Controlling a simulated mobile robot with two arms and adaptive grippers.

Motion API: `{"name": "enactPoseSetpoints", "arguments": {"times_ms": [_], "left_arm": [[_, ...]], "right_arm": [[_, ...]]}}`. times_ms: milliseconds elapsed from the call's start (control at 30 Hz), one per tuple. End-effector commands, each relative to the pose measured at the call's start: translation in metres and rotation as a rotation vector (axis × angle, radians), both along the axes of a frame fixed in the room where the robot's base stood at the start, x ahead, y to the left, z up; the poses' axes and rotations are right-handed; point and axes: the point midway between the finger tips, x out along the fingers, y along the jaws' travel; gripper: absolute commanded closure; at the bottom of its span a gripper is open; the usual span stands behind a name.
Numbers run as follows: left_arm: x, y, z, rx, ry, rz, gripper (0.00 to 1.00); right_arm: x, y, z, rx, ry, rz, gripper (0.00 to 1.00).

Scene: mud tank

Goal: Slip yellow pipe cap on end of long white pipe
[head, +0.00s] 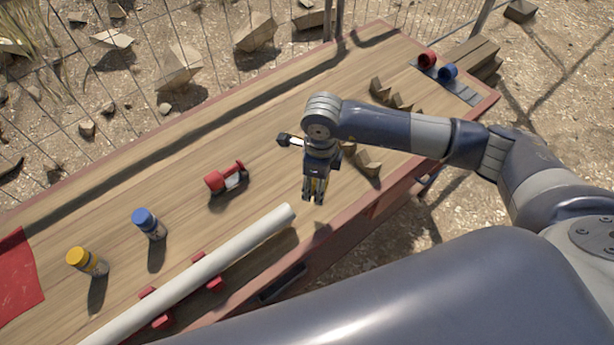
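A long white pipe (200,275) lies slantwise across the front left of the table on red supports, its near-right end free and bare. A yellow-topped jar-like piece (85,261) stands at the far left of the table; its yellow top is the only clear yellow cap I see. My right gripper (314,199) points down above the table, just right of and beyond the pipe's free end, apart from it. Its fingertips are small and close together; I cannot tell whether they are open or hold anything. My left gripper is not in view.
A blue-topped piece (149,223) stands near the yellow one. A red piece (226,178) lies mid-table. Red (427,60) and blue (448,72) rings sit on a rack at the far right. The table's back middle is clear.

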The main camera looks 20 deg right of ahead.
Motion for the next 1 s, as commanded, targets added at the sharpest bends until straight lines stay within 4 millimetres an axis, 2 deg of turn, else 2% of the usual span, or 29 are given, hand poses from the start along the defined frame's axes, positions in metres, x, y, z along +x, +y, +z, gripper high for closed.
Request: {"name": "enactPoseSetpoints", "arguments": {"times_ms": [167,700,900,1000], "left_arm": [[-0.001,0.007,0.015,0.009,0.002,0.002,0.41],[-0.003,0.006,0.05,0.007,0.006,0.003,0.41],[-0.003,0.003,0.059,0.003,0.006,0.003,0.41],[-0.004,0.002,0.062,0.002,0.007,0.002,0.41]], "right_arm": [[0.003,0.005,0.004,0.011,0.005,-0.393,0.66],[0.008,0.017,0.005,0.03,0.021,-1.591,0.66],[0.008,0.02,0.003,0.029,0.023,-1.964,0.66],[0.007,0.022,0.002,0.027,0.024,-2.088,0.66]]}}
